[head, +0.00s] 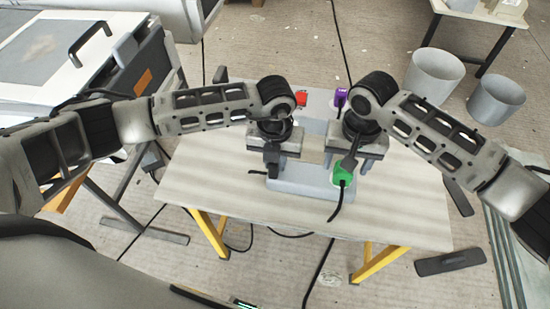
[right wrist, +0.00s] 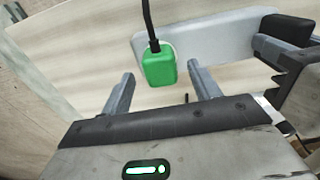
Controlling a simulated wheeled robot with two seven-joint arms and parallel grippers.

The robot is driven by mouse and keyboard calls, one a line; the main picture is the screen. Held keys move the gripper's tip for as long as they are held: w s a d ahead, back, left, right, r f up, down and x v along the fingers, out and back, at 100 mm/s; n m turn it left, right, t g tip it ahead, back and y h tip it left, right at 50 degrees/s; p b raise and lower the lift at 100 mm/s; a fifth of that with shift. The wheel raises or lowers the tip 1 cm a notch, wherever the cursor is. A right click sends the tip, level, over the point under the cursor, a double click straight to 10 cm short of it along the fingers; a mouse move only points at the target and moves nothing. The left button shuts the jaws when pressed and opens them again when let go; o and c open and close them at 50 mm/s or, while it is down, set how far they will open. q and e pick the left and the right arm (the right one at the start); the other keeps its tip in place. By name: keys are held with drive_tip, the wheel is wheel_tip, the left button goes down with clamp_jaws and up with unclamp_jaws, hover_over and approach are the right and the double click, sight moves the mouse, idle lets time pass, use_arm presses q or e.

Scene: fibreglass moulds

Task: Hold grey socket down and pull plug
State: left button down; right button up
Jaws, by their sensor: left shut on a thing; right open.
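The grey socket (head: 305,183) is a pale bar along the middle of the table; it also shows in the right wrist view (right wrist: 215,48). The green plug (head: 342,174) sits at its right end, with a black cord, and appears close up in the right wrist view (right wrist: 160,69). My left gripper (head: 272,172) is shut on the grey socket near its left end, its fingertips partly hidden. My right gripper (head: 349,164) is open, its two fingers on either side of the green plug and not touching it.
A red plug (head: 301,98) and a purple plug (head: 340,96) stand behind my grippers on the table (head: 225,185). Two grey bins (head: 433,78) are on the floor at the right. A machine with a black handle (head: 90,43) stands at the left.

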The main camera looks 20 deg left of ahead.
sight(344, 172)
drive_tip(key=shift+f, duration=1.75)
drive_tip(key=c, duration=1.3)
drive_tip(key=shift+r, duration=3.05)
clamp_jaws()
drive_tip(key=shift+r, duration=2.5)
use_arm(q)
drive_tip(key=c, duration=1.2)
unclamp_jaws()
